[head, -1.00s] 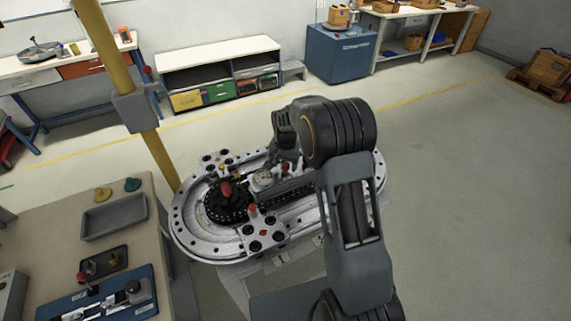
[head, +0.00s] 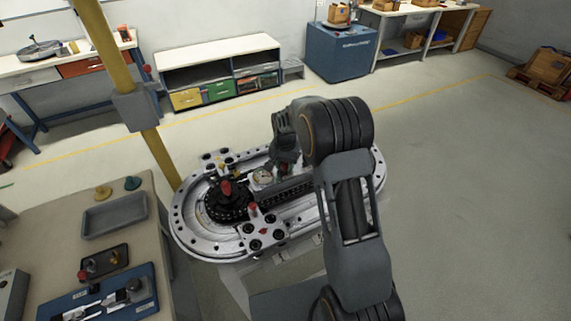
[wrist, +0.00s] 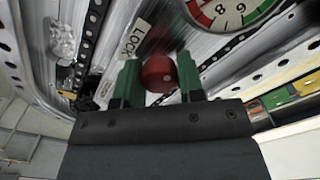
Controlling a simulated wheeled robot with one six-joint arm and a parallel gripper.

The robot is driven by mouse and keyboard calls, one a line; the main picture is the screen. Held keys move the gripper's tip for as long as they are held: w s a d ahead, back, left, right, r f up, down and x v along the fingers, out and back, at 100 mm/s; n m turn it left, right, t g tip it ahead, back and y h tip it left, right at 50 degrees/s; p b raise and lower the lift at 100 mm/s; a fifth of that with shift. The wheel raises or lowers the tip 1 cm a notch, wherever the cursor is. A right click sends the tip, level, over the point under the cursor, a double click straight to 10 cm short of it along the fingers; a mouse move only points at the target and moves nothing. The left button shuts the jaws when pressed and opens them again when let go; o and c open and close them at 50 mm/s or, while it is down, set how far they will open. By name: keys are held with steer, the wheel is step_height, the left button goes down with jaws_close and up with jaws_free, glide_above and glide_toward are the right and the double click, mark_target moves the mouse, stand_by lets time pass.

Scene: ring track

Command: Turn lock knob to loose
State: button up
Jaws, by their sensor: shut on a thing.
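The lock knob (wrist: 160,74) is a red ball in the wrist view, beside a plate marked LOCK (wrist: 132,40). My gripper (wrist: 160,84) has its two green fingers on either side of the red knob and is shut on it. In the head view my gripper (head: 288,160) is over the middle of the ring track (head: 190,238), mostly hidden behind my own arm. The knob cannot be made out there.
A dial with red and green bands (wrist: 228,8) is close to the knob. A black hub with a red knob (head: 226,188) is on the track's left part, and a carriage plate (head: 262,235) is at its front. A yellow post (head: 160,160) stands left. A bench with a grey tray (head: 115,215) is at the lower left.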

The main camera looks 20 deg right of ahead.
steer(key=shift+n+b, duration=0.3)
steer(key=shift+n, duration=0.1)
steer(key=n+b, duration=0.1)
steer(key=n, duration=0.2)
steer(key=shift+f, duration=0.1)
steer(key=n+b, duration=0.2)
steer(key=n, duration=0.3)
steer(key=shift+n, duration=0.3)
steer(key=n+b, duration=0.1)
steer(key=n, duration=0.3)
steer(key=shift+n+b, duration=0.5)
steer(key=shift+n, duration=1.7)
steer(key=o, duration=0.9)
step_height(320, 180, up, 14)
steer(key=shift+r+b, duration=0.1)
steer(key=shift+b, duration=0.35)
